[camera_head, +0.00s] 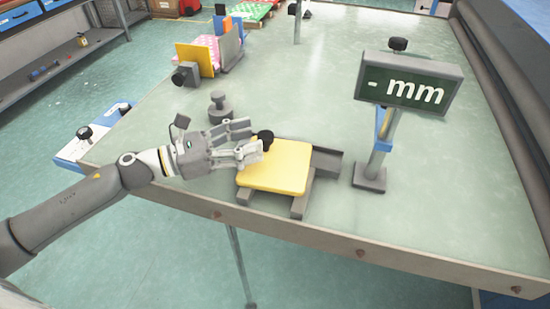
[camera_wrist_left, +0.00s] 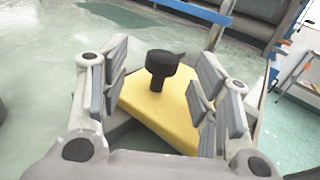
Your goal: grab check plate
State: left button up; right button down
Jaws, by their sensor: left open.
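The yellow check plate (camera_head: 275,170) with a black knob (camera_head: 265,138) on top lies on a grey stand (camera_head: 303,198) near the table's front edge. My left gripper (camera_head: 252,139) is at the plate's left back corner, by the knob, with its fingers apart. In the left wrist view the plate (camera_wrist_left: 160,112) and its black knob (camera_wrist_left: 160,66) show between the open fingers (camera_wrist_left: 158,85). Nothing is held between them. My right gripper is in neither view.
A display on a post (camera_head: 411,80), reading "- mm", stands right of the plate. A small grey knobbed piece (camera_head: 219,108) stands behind my gripper. Yellow, orange and grey plates (camera_head: 197,62) stand at the back left. The table's middle is mostly clear.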

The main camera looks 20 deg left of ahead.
aim_at(266, 134)
pick_arm(q)
jog(key=p+x, duration=0.1)
jog(key=x, duration=0.2)
jog(key=shift+d+r+p, duration=0.15)
jog(key=shift+p, duration=0.25)
jog(key=shift+w+d+f, duration=0.2)
jog(key=shift+w+d, duration=0.15)
jog(key=shift+d, duration=0.2)
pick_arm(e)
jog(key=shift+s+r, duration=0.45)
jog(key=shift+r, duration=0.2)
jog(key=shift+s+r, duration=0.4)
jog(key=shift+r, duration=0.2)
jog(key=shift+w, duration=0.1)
pick_arm(q)
jog(key=shift+c, duration=1)
grip_shut()
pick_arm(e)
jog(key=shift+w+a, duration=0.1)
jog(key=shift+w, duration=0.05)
